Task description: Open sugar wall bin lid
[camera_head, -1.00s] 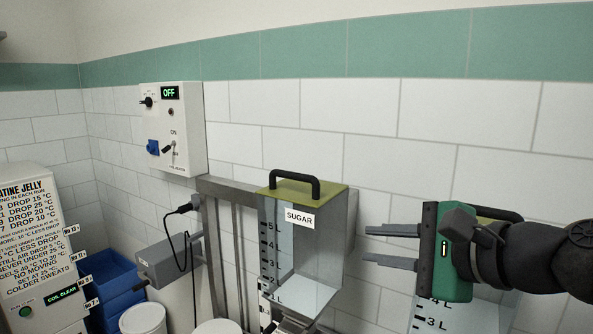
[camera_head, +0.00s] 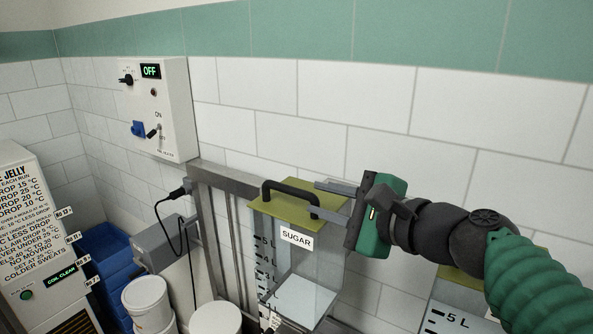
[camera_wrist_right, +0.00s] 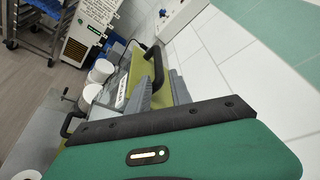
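The sugar wall bin (camera_head: 312,262) is a clear box with a SUGAR label and a litre scale. Its olive lid (camera_head: 292,213) lies shut on top, with a black bar handle (camera_head: 285,187). My right gripper (camera_head: 314,199) is open at the right end of the handle, its two grey fingers apart, one farther back and one nearer. In the right wrist view the handle (camera_wrist_right: 157,62) reaches toward the gap between the fingers (camera_wrist_right: 160,92). I cannot tell whether they touch it. My left gripper is not in view.
A control box (camera_head: 160,108) reading OFF hangs on the tiled wall at left. A second bin (camera_head: 450,318) with an olive lid is under my right arm. White tubs (camera_head: 148,300), a blue crate (camera_head: 106,255) and a sign-covered machine (camera_head: 35,240) stand lower left.

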